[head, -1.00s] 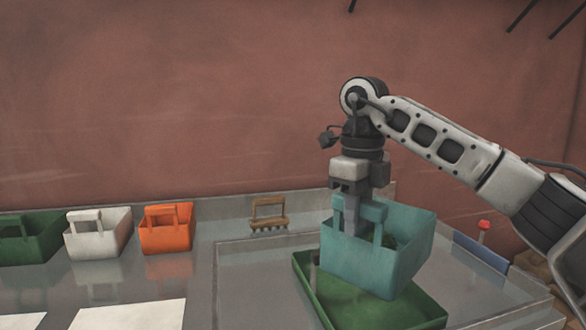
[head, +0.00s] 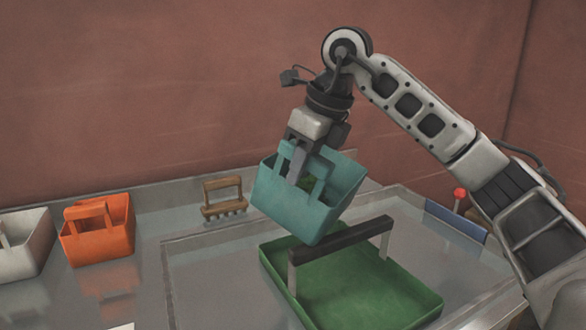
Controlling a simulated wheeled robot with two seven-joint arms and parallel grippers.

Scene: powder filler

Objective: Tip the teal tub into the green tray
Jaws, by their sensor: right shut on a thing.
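The teal tub (head: 298,208) hangs tilted in the air over the back left part of the green tray (head: 375,290). Its handle is in my right gripper (head: 297,170), which is shut on it from above. The tub's inside is mostly hidden, with only a little dark green showing near its back rim. The green tray lies on the bench, and a dark bar (head: 342,241) on pale posts spans it. The tub's lower corner is close to the bar; I cannot tell whether they touch. The tray's visible floor looks bare. My left gripper is not in view.
An orange tub (head: 98,232) and a white tub (head: 24,250) stand at the left. A brown brush-like tool (head: 223,198) stands near the bench's back edge. A red-topped post (head: 460,198) and a blue strip (head: 456,221) are at the right.

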